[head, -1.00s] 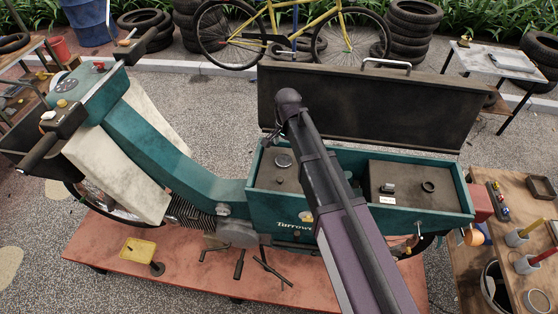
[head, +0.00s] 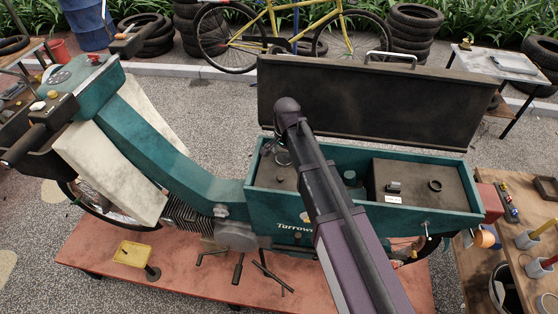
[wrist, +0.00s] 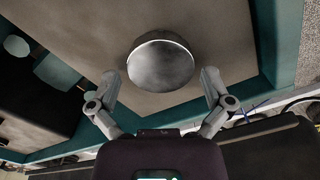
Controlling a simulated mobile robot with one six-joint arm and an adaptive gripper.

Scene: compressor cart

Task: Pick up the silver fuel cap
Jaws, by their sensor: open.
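The silver fuel cap (wrist: 160,65) is a round, domed metal cap on the brown panel inside the scooter's open teal seat box. In the head view the cap (head: 283,158) is partly hidden by my arm. My gripper (wrist: 160,78) is open in the wrist view. Its two fingers stand apart, with the tips a little below the cap's left and right sides in the picture. Nothing is between the fingers' lower parts. I cannot tell the height of the tips above the panel. My arm mostly hides the gripper in the head view.
The raised dark seat lid (head: 370,105) stands behind the box. The teal box wall (head: 420,217) surrounds the panel. A teal round cap (head: 350,178) and a raised brown block (head: 415,180) lie to the right. A cluttered wooden table (head: 525,205) stands at right.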

